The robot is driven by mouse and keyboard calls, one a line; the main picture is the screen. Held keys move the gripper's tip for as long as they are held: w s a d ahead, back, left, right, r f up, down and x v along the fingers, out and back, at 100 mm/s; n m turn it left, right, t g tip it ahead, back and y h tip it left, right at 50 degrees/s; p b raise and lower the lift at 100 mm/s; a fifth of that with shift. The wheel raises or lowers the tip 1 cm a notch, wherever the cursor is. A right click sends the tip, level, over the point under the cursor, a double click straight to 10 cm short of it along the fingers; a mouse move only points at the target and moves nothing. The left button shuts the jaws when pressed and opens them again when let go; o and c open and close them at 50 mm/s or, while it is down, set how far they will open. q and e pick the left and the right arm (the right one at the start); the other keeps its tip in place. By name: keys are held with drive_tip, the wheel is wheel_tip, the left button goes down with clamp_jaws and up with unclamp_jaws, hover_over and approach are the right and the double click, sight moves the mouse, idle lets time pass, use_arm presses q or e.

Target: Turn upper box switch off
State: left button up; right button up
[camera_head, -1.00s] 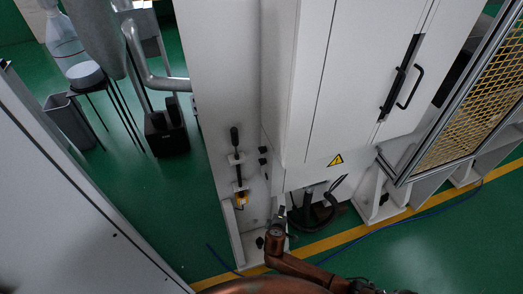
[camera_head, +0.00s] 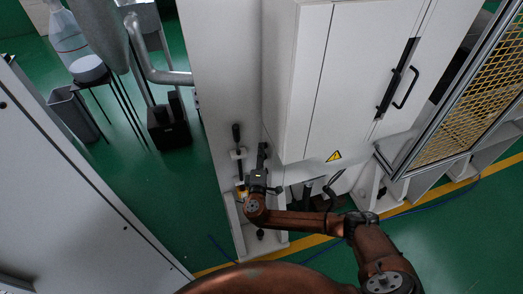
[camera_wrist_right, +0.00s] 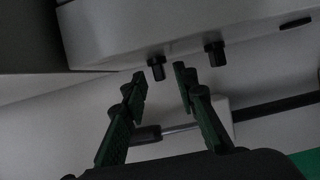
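Two short black switches protrude from a light box in the right wrist view: one at left (camera_wrist_right: 156,68) and one at right (camera_wrist_right: 214,53). I cannot tell from this angle which is the upper one or how each is set. My right gripper (camera_wrist_right: 160,82) is open and empty, its two dark green fingers apart, with the left switch near the gap between the tips. I cannot tell whether they touch. In the head view my right gripper (camera_head: 262,160) is at the white wall panel and hides the switches there. My left gripper is not in view.
A black-handled lever (camera_head: 237,135) stands on the panel just left of my right gripper. A white cabinet (camera_head: 300,90) with a black door handle (camera_head: 403,88) rises close on the right. A bar (camera_wrist_right: 275,108) crosses behind the fingers in the wrist view.

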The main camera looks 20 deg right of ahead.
drive_tip(key=shift+w+d, duration=0.2)
drive_tip(key=shift+w, duration=0.3)
clamp_jaws()
